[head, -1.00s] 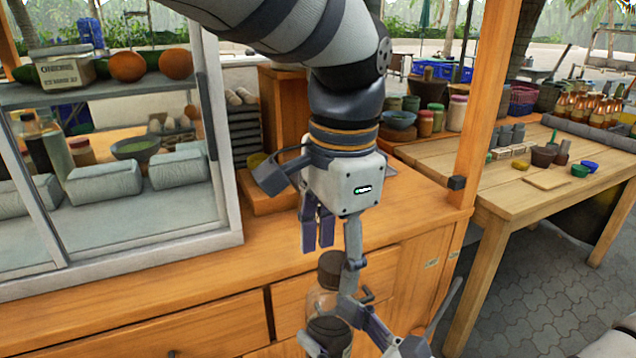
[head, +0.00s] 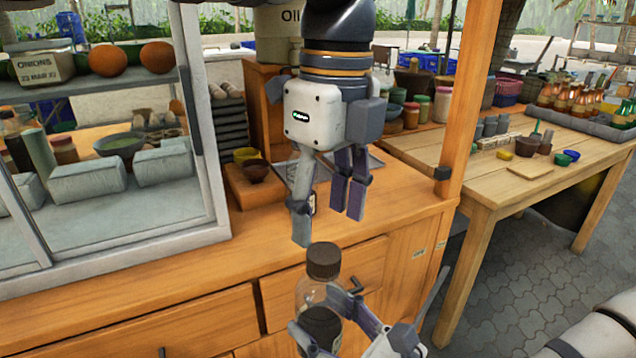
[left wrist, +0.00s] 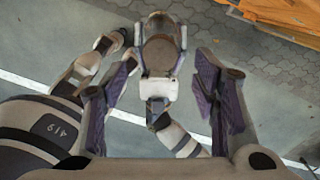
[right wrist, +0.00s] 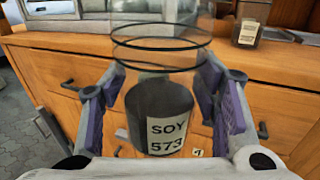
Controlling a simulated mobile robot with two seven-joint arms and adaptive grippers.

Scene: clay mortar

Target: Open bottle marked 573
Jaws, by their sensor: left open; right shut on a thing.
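The bottle marked SOY 573 (right wrist: 168,132) is clear, with dark contents and a white label in the right wrist view. In the head view the bottle (head: 310,291) is upright in front of the drawers, with a brown cap (head: 323,262). My right gripper (head: 325,318) is shut around its body. My left gripper (head: 328,215) points down, open and empty, just above the cap and apart from it. In the left wrist view the round cap (left wrist: 160,55) lies between the spread fingers. The lower bottle is partly hidden by my right fingers.
The wooden counter (head: 245,262) with drawers is close behind the bottle. A glass display case (head: 212,170) stands at left and a wooden post (head: 466,110) at right. Another labelled bottle (right wrist: 248,28) stands on the counter in the right wrist view.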

